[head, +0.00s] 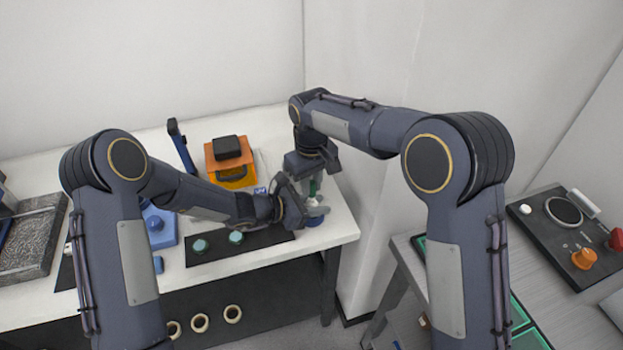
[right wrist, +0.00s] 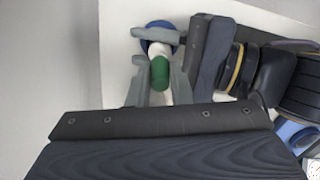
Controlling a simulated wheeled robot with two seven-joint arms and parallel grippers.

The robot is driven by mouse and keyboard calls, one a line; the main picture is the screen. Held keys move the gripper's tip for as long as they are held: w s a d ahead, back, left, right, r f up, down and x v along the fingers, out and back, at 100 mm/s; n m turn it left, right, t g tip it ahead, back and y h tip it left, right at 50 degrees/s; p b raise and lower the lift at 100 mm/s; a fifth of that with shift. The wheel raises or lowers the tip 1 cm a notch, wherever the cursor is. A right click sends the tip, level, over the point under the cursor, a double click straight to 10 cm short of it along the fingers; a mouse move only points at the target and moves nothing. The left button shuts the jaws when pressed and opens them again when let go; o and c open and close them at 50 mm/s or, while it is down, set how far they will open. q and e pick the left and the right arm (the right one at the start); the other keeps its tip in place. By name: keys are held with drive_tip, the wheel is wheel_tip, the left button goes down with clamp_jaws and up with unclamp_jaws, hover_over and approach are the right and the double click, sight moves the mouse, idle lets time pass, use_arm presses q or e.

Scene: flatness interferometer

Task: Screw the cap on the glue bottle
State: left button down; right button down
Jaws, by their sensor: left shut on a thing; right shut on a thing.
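The green cap (head: 313,187) is between the fingers of my right gripper (head: 315,179), which reaches down from above. In the right wrist view the same green cap (right wrist: 160,73) sits between the two grey fingers. The white glue bottle (right wrist: 159,49) shows just beyond the cap, in line with it. My left gripper (right wrist: 158,36) comes in from the side and is shut on the bottle. The fingers hide much of the bottle. I cannot tell whether the cap touches the neck or is threaded on it.
A round blue piece (head: 315,220) is below the bottle near the table's right corner. A black mat (head: 262,240) with two teal discs (head: 236,237) lies to the left. Behind stands an orange box (head: 229,163) with a black block on top. A wall is close at right.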

drive_tip(key=shift+f, duration=0.5)
idle(0.5)
drive_tip(key=c, duration=1.3)
unclamp_jaws()
drive_tip(key=shift+r, duration=2.25)
drive_tip(key=shift+c, duration=0.3)
